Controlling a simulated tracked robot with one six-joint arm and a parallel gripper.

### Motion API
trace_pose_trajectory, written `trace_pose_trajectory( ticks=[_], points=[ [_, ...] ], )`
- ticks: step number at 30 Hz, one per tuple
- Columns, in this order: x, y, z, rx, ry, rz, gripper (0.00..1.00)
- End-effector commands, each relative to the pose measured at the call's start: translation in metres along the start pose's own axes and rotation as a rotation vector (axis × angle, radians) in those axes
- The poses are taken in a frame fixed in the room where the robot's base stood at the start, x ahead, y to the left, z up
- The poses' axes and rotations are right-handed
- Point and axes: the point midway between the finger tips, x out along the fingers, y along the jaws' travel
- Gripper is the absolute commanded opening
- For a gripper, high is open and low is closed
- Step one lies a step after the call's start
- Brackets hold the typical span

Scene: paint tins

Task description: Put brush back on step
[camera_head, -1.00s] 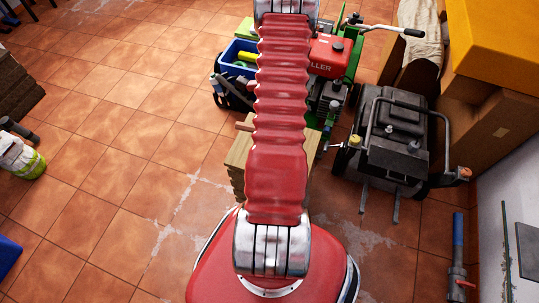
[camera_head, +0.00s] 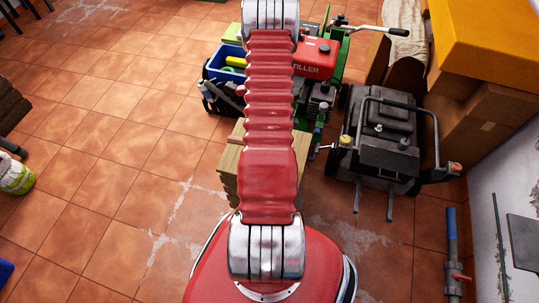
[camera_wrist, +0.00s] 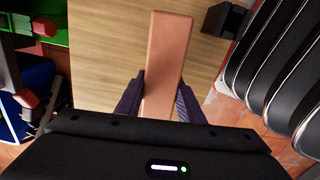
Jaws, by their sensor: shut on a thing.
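My gripper (camera_wrist: 161,82) is shut on a plain reddish-brown bar, which I take to be the brush (camera_wrist: 165,50). The bar runs away from me between the two dark fingers; no bristles show. A pale wooden surface, which I take to be the step (camera_wrist: 105,50), lies beneath it. I cannot tell whether the bar touches the wood. In the head view the wooden stack (camera_head: 230,170) stands partly behind my red arm, and a brown bar end (camera_head: 237,140) sticks out left of the arm over it. My gripper is hidden there.
A red and green tiller (camera_head: 318,60) and a blue crate (camera_head: 222,62) stand behind the stack. A black machine (camera_head: 385,140) is at right, near cardboard boxes (camera_head: 485,120). A blue-handled pipe (camera_head: 452,240) lies at lower right. The tiled floor at left is mostly clear.

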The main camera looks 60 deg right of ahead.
Motion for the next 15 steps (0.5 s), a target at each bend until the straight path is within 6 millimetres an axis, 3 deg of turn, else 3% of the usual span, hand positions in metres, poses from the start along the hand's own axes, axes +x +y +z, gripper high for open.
trace_pose_trajectory(
  ticks=[15],
  points=[
    [0.037, 0.0, 0.0, -0.001, 0.0, 0.0, 0.1]
  ],
)
